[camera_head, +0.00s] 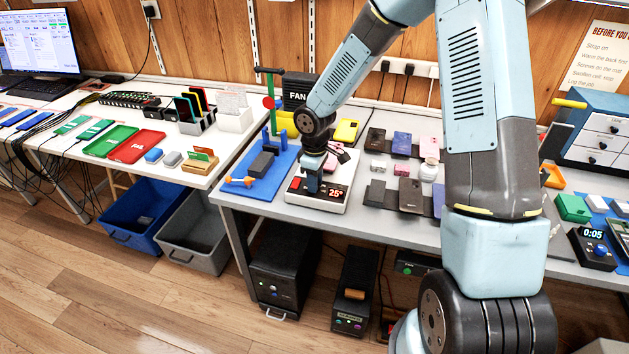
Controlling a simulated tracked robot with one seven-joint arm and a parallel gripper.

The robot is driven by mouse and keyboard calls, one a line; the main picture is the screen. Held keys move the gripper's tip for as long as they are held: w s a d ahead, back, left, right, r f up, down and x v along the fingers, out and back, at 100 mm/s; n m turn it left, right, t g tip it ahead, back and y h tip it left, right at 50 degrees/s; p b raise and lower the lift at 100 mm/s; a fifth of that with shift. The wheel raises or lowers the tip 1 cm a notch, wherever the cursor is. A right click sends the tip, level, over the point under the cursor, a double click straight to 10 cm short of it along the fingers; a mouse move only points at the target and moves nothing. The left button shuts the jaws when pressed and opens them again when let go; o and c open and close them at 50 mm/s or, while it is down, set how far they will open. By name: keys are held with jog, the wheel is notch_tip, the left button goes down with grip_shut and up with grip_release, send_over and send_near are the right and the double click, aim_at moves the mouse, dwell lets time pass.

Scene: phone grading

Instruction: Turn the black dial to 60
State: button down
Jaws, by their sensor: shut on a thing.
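A white hot-plate-like device (305,200) sits near the front edge of the grey workbench. Its red lit display (336,192) reads 25°. A red switch (295,183) is at the left of its front. My gripper (313,188) points down onto the front of the device, between the switch and the display. It is shut on the black dial there. The dial is hidden by my gripper, so its pointer and marks cannot be read.
A blue mat (256,191) with tools lies just left of the device. Several phones (410,194) and parts lie to its right. A box marked FAN (297,90) stands behind. A timer (592,248) reads 0:05 at far right.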

jog(key=shift+d, duration=0.1)
jog(key=c, duration=0.8)
grip_release()
jog(key=shift+c, duration=0.2)
jog(key=shift+r, duration=0.1)
notch_tip(320, 180, up, 14)
jog(key=shift+f, duration=0.25)
jog(key=s+d+r+m+t+h, duration=0.1)
jog(key=s+d+r+m, duration=0.2)
jog(key=s+d+r, duration=0.3)
jog(key=s+d+r+m+t+h, duration=0.1)
jog(key=s+d+r+m+t, duration=0.1)
jog(key=s+d+r+m, duration=0.5)
jog(key=s+d+r+m+t+y, duration=0.1)
jog(key=s+d+r, duration=0.1)
jog(key=s+r, duration=0.2)
jog(key=s+d+r+m+t+y, duration=0.1)
jog(key=s+d+r+m, duration=0.1)
jog(key=s, duration=0.6)
jog(key=shift+s+d+r+t, duration=0.3)
jog(key=shift+s+d+r, duration=0.1)
jog(key=shift+d+r, duration=0.5)
